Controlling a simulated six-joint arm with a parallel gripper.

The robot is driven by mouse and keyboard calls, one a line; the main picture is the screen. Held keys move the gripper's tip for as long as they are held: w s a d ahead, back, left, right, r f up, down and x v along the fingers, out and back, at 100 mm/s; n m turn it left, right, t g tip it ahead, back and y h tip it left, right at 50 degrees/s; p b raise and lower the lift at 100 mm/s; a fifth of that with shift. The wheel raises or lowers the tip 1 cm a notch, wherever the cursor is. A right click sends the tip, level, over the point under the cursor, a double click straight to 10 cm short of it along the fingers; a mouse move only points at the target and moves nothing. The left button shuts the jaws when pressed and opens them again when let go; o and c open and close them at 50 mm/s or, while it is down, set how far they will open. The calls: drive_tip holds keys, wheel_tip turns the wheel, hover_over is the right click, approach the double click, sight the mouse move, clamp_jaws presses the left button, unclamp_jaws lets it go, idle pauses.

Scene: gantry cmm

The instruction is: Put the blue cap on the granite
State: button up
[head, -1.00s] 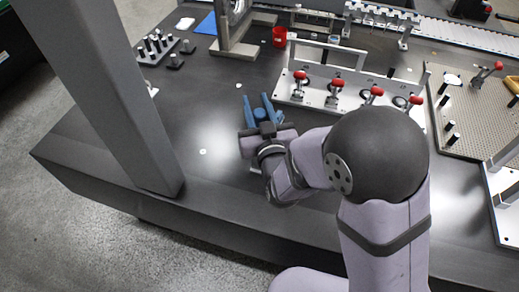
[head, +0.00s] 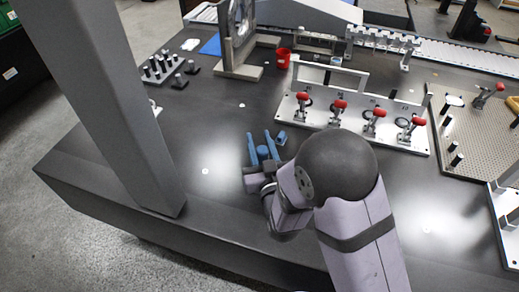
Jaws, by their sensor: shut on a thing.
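My gripper (head: 261,144) is over the near left part of the dark granite table (head: 215,135), its two blue fingers pointing away from the camera. A small round blue piece, the blue cap (head: 262,153), shows between the fingers, and the gripper is shut on it. I cannot tell how high it is above the granite. A second small blue piece (head: 281,138) shows just right of the right finger; whether it rests on the granite is unclear. My wrist and forearm hide the granite below and right of the gripper.
A fixture plate with red-handled clamps (head: 345,118) stands behind and right. A perforated plate (head: 462,135) is at far right. A red cup (head: 283,58) and pegged block (head: 162,67) stand at the back. A grey column (head: 110,110) rises at left. Granite left of the gripper is clear.

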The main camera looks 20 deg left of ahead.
sight(259, 151)
drive_tip(key=shift+f, duration=1.75)
drive_tip(key=shift+f+b, duration=0.25)
drive_tip(key=shift+b, duration=0.1)
drive_tip(key=o, duration=1)
drive_tip(key=shift+r+p, duration=0.1)
drive_tip(key=shift+p, duration=0.2)
drive_tip(key=v, duration=0.2)
drive_tip(key=b+v, duration=0.1)
drive_tip(key=v, duration=0.3)
drive_tip(key=shift+s+a+b, duration=0.15)
drive_tip(key=shift+a+b, duration=0.15)
drive_tip(key=shift+a, duration=0.05)
drive_tip(key=shift+o, duration=0.7)
drive_tip(key=shift+s+d, duration=0.4)
drive_tip(key=shift+s, duration=0.2)
